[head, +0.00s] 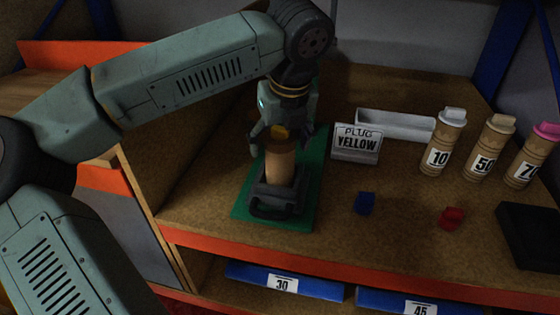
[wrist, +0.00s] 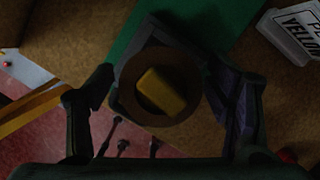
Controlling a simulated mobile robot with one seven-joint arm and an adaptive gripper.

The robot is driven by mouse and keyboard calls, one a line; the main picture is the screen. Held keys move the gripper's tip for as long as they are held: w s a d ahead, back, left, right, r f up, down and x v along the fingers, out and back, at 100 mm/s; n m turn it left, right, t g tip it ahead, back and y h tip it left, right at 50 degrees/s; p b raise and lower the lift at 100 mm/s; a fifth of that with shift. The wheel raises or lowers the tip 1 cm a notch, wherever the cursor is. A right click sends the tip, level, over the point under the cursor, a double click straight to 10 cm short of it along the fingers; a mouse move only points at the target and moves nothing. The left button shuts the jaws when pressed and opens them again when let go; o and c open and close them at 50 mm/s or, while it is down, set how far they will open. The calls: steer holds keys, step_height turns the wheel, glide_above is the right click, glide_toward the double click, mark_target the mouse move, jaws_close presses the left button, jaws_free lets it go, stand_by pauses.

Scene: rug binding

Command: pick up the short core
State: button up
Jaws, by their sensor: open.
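A brown cardboard core (head: 281,166) stands upright in a dark holder (head: 265,207) on a green mat (head: 309,190). A yellow plug (head: 281,132) shows at its top, and it also shows in the wrist view (wrist: 161,91) inside the core's round brown rim (wrist: 129,84). My gripper (head: 279,142) is above the holder, pointing down, with its fingers around the top of the core. In the wrist view the open fingers stand left and right of the core, with gaps visible on both sides. The core carries no label that I can see.
A "PLUG YELLOW" sign (head: 357,144) and a white tray (head: 395,126) stand to the right. Labelled tubes with caps, one marked 10 (head: 438,158), stand farther right. A blue piece (head: 364,203), a red piece (head: 451,218) and a black tray (head: 530,238) lie on the bench.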

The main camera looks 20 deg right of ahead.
steer(key=shift+x, duration=1.4)
steer(key=shift+c, duration=0.4)
steer(key=c, duration=1.4)
